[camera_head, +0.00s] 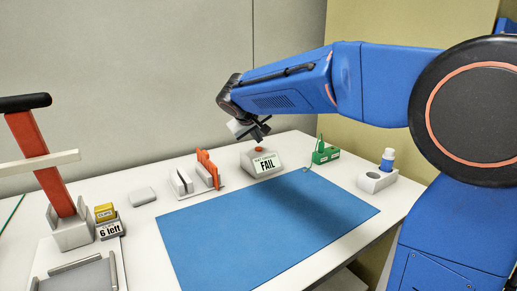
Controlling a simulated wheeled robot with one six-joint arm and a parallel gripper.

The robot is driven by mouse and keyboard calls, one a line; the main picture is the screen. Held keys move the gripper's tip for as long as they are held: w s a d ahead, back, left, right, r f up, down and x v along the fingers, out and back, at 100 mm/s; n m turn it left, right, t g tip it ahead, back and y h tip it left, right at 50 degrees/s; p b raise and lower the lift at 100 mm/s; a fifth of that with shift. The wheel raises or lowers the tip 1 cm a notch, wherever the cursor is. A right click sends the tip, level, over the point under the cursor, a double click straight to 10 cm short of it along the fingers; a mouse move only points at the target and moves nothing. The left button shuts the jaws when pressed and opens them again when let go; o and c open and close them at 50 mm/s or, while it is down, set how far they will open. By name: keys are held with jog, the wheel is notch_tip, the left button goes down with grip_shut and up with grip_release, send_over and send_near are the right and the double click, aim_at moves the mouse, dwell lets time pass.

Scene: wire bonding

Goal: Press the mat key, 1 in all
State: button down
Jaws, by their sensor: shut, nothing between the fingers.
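The mat key is a light grey box (262,163) on the white table, behind the blue mat. It has an orange-red button (259,150) on top and a front label that reads "FAIL" below a line of small text. My gripper (262,138) is shut and empty, pointing down just above the button. A small gap seems to lie between the fingertips and the button, but I cannot tell its size from this view. The blue mat (250,235) lies flat across the middle of the table.
A green box (326,152) with a wire stands right of the key. A red-armed press (40,165) and a "6 left" box (110,230) are at left.

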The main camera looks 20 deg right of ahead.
notch_tip(320, 180, up, 5)
dwell(0.8)
dwell(0.5)
